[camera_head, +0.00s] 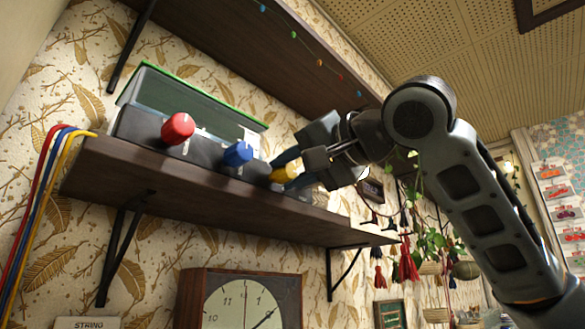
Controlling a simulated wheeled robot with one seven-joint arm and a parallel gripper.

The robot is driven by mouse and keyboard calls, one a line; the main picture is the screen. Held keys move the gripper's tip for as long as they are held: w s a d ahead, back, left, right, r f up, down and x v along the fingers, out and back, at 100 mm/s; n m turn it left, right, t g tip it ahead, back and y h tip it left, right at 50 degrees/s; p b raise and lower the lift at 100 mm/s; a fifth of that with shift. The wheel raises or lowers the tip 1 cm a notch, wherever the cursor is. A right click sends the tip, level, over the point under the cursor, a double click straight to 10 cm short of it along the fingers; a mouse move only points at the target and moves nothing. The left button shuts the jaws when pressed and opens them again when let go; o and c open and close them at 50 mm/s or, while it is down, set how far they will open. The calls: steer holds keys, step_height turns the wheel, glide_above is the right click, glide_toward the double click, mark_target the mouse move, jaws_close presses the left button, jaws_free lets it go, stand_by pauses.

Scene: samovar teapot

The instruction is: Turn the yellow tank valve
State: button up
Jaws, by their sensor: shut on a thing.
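A dark box (140,124) with a green-edged clear tank (185,98) on it stands on a wall shelf. Its front carries a red knob (178,128), a blue knob (238,153) and the yellow valve (284,173), from left to right. My gripper (287,168) reaches in from the right and is shut on the yellow valve, with its fingers above and below it. The fingers hide part of the valve, and my gripper's body covers the right end of the box.
The dark shelf (160,172) sits on black brackets, with another shelf (240,40) above. Red, blue and yellow tubes (45,165) hang at the left. A clock (240,300) is below. Tassels (408,262) and a trailing plant (435,240) hang near my arm.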

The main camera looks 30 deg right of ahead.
steer(key=shift+c, duration=0.5)
steer(key=shift+f+n, duration=0.1)
steer(key=shift+n, duration=0.2)
steer(key=shift+n+b, duration=0.45)
steer(key=shift+n, duration=0.45)
steer(key=n+b, duration=0.1)
steer(key=n, duration=0.5)
steer(key=shift+n+t, duration=0.3)
steer(key=n, duration=0.4)
steer(key=shift+n+y, duration=0.7)
steer(key=shift+n, duration=2.1)
